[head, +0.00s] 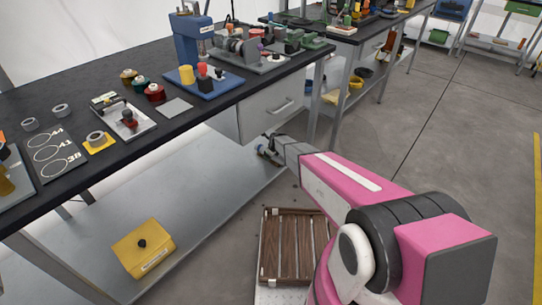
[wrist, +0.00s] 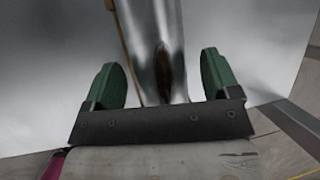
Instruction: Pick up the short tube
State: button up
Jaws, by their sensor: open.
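I cannot tell whether any of these is the short tube. My gripper (head: 266,153) is low beside the bench, below its top and away from the rings. In the wrist view its green fingers (wrist: 161,80) are open and spread apart. A shiny metal post-like surface shows between and beyond them; I cannot tell whether it lies within the jaws.
The black bench (head: 120,65) holds a blue press (head: 190,38), a blue tray (head: 212,84) and several small parts. A yellow box (head: 143,248) stands on its lower shelf. A slatted wooden crate (head: 290,245) is below my arm. Floor at the right is clear.

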jog(key=shift+f, duration=0.1)
jog(key=c, duration=1.1)
jog(key=shift+c, duration=0.6)
